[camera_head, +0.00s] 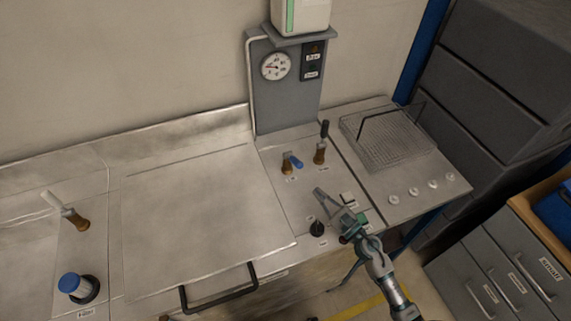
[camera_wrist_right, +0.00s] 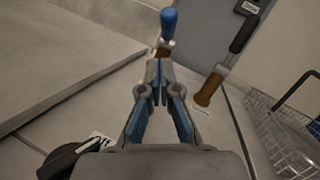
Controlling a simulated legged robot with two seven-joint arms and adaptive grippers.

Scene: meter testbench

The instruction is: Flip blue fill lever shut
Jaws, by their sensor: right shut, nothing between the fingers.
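The blue fill lever (camera_head: 295,160) sits on a brass valve (camera_head: 287,168) on the metal bench panel, below the gauge column. In the head view its handle leans to the right. In the right wrist view the blue lever (camera_wrist_right: 169,23) shows just beyond my fingertips, its lower part partly hidden by them. My right gripper (camera_head: 319,193) is in front of the lever and to its right, apart from it in the head view. It is shut and empty, with the fingertips (camera_wrist_right: 159,70) together. My left gripper is not in view.
A black-handled brass valve (camera_head: 320,155) stands right of the blue one. A black knob (camera_head: 317,229) is near the panel front. A wire basket (camera_head: 390,140) is at right. A gauge (camera_head: 275,66) hangs on the grey column (camera_head: 285,100). A flat lid (camera_head: 200,220) lies left.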

